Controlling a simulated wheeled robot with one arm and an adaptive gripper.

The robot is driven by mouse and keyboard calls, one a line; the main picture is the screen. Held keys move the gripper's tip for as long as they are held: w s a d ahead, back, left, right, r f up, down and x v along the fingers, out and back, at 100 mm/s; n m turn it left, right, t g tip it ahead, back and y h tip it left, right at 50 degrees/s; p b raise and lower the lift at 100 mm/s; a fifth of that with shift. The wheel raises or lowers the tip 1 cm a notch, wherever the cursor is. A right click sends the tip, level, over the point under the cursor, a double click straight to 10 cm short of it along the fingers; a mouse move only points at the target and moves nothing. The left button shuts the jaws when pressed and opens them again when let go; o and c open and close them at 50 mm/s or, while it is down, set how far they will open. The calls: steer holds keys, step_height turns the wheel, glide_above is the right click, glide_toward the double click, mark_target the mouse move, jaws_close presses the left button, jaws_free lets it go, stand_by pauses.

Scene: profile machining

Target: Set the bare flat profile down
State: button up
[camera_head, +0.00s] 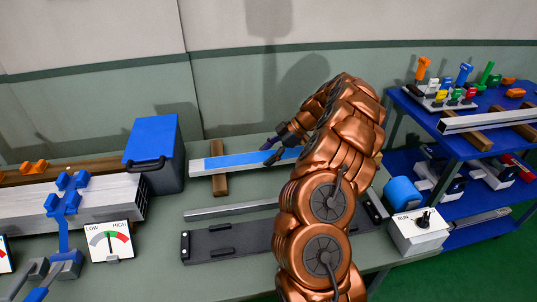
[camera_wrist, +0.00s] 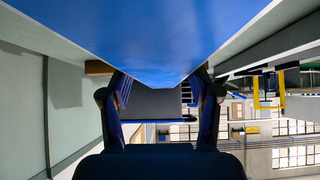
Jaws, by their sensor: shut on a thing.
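A long flat profile (camera_head: 238,158) with a blue top face and pale ends lies level across the back of the bench. My gripper (camera_head: 271,151) is shut on it right of its middle, with dark fingers at its edges. In the wrist view the profile's blue face (camera_wrist: 160,40) fills the top, between the fingers of my gripper (camera_wrist: 159,84). A wooden block (camera_head: 220,185) is under the profile's left part; I cannot tell whether they touch. My arm hides the profile's right end. A plain grey bar (camera_head: 228,211) lies on the bench in front.
A dark plate with handles (camera_head: 230,241) lies nearer the front. A dark box with a blue lid (camera_head: 153,142) stands close left of the profile. A clamped profile (camera_head: 100,200) and a gauge (camera_head: 109,241) are at left. A switch box (camera_head: 418,232) and blue shelf (camera_head: 460,145) are at right.

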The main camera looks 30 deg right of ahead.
steer(key=shift+f+b, duration=0.45)
steer(key=shift+b, duration=0.45)
steer(key=o, duration=1.6)
steer(key=shift+c, duration=0.2)
steer(key=shift+r, duration=0.15)
